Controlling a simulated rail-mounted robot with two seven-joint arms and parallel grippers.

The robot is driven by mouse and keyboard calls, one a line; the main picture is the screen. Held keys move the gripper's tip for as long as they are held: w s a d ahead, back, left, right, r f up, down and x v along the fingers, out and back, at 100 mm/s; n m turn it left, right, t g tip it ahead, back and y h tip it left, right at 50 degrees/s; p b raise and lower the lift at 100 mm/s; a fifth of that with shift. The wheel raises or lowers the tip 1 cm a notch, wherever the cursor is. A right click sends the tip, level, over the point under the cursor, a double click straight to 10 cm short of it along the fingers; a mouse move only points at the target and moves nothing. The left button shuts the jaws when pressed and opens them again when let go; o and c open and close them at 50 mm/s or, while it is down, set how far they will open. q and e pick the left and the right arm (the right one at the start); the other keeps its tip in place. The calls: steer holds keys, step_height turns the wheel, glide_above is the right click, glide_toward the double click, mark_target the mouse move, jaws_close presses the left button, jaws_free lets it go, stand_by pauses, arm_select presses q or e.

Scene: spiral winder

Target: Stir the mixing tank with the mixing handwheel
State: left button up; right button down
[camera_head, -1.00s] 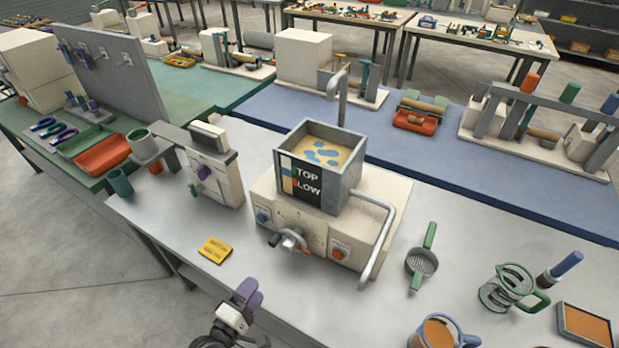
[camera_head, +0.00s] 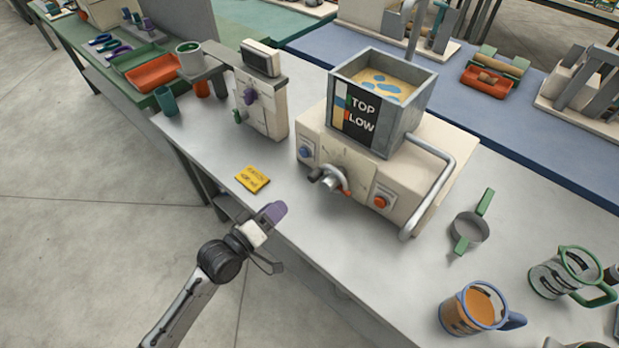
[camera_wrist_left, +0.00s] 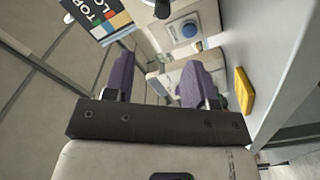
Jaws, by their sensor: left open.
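The mixing tank (camera_head: 412,122) is an open grey box on a cream machine base, with tan liquid and blue patches inside. Its front panel reads TOP and LOW. The mixing handwheel (camera_head: 330,180), a grey wheel with a crank, sits on the front of the base between a blue button (camera_head: 305,153) and an orange-red button (camera_head: 379,202). My left gripper (camera_head: 274,212), with purple fingers, is in front of the table edge, below and left of the handwheel and apart from it. In the left wrist view its two fingers (camera_wrist_left: 157,82) are spread with nothing between them. My right gripper is out of view.
A yellow label card (camera_head: 252,179) lies left of the handwheel. A cream device with a purple knob (camera_head: 262,104) stands at left. A green-handled strainer (camera_head: 468,231), a mug of orange liquid (camera_head: 474,309) and a jug (camera_head: 562,274) are at right. The tabletop before the machine is clear.

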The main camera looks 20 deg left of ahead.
mark_target(310, 179)
arm_select(q)
steer(key=b+x, duration=0.1)
steer(key=x, duration=0.3)
steer(key=b+x, duration=0.1)
steer(key=x, duration=0.4)
steer(key=b+x, duration=0.1)
steer(key=x, duration=0.3)
steer(key=shift+w+d+f, duration=0.2)
steer(key=shift+w+f, duration=0.1)
steer(key=shift+w, duration=0.05)
steer(key=shift+c, duration=0.3)
